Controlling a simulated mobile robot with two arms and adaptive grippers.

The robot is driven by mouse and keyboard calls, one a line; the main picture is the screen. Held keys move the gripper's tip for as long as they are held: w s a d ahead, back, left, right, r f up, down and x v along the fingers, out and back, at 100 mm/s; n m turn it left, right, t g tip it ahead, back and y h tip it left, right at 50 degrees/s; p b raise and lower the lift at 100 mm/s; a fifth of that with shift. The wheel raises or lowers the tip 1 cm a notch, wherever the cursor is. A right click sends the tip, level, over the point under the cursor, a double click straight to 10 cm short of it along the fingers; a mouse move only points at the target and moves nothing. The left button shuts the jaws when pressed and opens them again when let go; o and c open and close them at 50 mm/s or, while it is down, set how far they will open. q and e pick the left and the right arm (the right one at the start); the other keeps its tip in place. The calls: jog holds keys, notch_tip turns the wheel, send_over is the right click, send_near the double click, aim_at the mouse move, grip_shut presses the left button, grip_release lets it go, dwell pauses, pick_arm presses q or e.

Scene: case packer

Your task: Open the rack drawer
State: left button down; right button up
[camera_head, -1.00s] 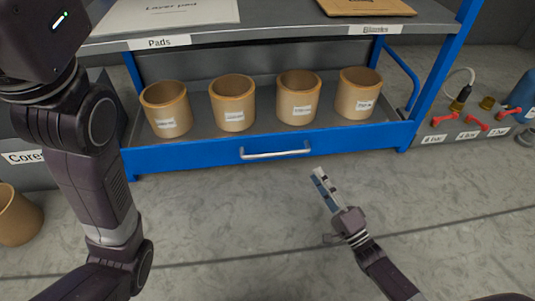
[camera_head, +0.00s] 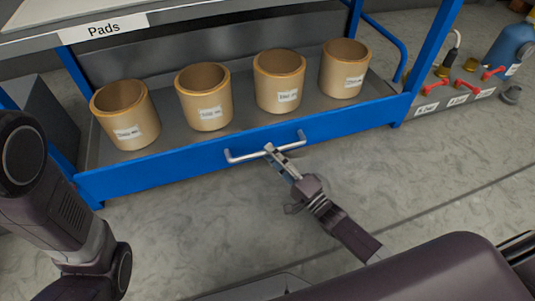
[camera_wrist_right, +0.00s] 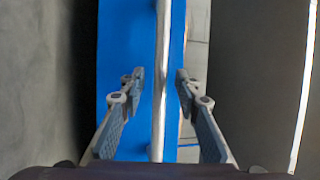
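The blue rack drawer (camera_head: 185,169) is at the bottom of the rack, with a silver bar handle (camera_head: 250,153) on its front. Several tan cups (camera_head: 203,99) with white labels stand in it. My right gripper (camera_head: 270,151) is at the middle of the handle. In the right wrist view the handle (camera_wrist_right: 161,60) runs between the two fingers of the right gripper (camera_wrist_right: 158,88), with a gap on both sides, so the gripper is open around the bar. My left arm is at the left edge; its gripper is not in view.
A shelf labelled Pads (camera_head: 104,28) lies above the drawer. Blue rack posts (camera_head: 432,45) flank the drawer. To the right is a grey panel with red valve handles (camera_head: 466,86) and a blue bottle (camera_head: 508,50). The floor in front of the drawer is clear.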

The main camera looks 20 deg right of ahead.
jog(key=shift+x, duration=0.95)
jog(key=shift+c, duration=0.5)
grip_shut()
